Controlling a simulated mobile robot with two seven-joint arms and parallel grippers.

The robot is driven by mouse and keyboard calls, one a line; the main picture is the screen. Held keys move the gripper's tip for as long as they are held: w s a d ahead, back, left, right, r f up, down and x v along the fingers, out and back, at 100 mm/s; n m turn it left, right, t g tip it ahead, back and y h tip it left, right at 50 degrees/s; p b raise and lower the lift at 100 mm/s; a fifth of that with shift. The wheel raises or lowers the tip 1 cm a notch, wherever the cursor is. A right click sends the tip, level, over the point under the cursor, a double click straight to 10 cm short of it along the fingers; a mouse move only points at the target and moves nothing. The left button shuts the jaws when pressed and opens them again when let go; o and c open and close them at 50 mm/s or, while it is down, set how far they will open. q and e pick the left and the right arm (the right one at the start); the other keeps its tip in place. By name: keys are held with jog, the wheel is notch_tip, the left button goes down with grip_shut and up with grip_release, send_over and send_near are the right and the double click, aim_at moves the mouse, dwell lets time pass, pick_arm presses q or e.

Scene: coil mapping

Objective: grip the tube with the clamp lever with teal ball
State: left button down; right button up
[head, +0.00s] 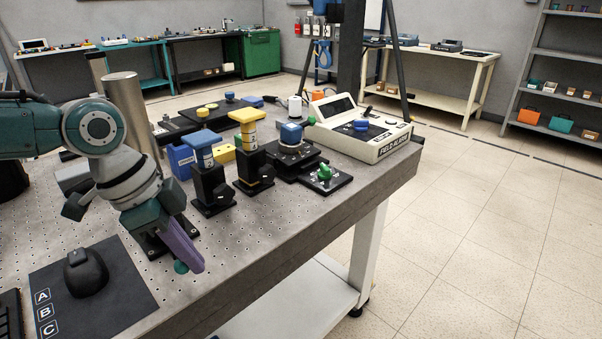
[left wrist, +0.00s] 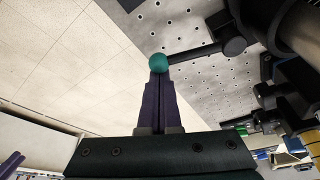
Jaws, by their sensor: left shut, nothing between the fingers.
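The clamp lever's teal ball (head: 181,267) shows just below my left gripper's fingertips in the head view. In the left wrist view the teal ball (left wrist: 158,63) is at the tips of the purple fingers, and a black lever rod (left wrist: 195,52) runs right from it to a dark round hub (left wrist: 234,46). My left gripper (head: 190,258) is shut and empty, its fingers slanting down to the ball; whether they touch it I cannot tell. A silver tube (head: 123,90) stands upright behind my left arm, its lower part hidden. The clamp's black base (head: 157,247) is partly covered by the gripper.
A black mouse-like device (head: 86,273) sits on a dark A-B-C mat (head: 125,285) at front left. Blue-topped (head: 203,139) and yellow-topped (head: 245,116) black fixtures stand right of the gripper. Bare perforated tabletop (head: 255,235) lies at the front right.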

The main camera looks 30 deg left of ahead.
pick_arm(q)
jog(key=m, duration=0.1)
jog(key=s+a+m, duration=0.1)
jog(key=s+m+g, duration=0.1)
jog(key=shift+s+a+m+h+b, duration=0.15)
jog(key=shift+a+m+h+b, duration=0.15)
jog(key=shift+m, duration=0.1)
jog(key=shift+s+a, duration=0.25)
jog(key=shift+s, duration=0.1)
pick_arm(e)
jog(key=shift+f, duration=0.4)
pick_arm(q)
jog(key=d+p, duration=0.1)
jog(key=d, duration=0.1)
jog(key=w+d, duration=0.1)
jog(key=shift+w+d+p, duration=0.15)
jog(key=shift+d+p, duration=0.2)
jog(key=shift+p, duration=0.05)
jog(key=v, duration=0.9)
jog(key=shift+a+p, duration=0.2)
jog(key=shift+p, duration=0.25)
pick_arm(e)
jog(key=r, duration=0.1)
jog(key=w+d+r, duration=0.1)
jog(key=shift+r, duration=0.35)
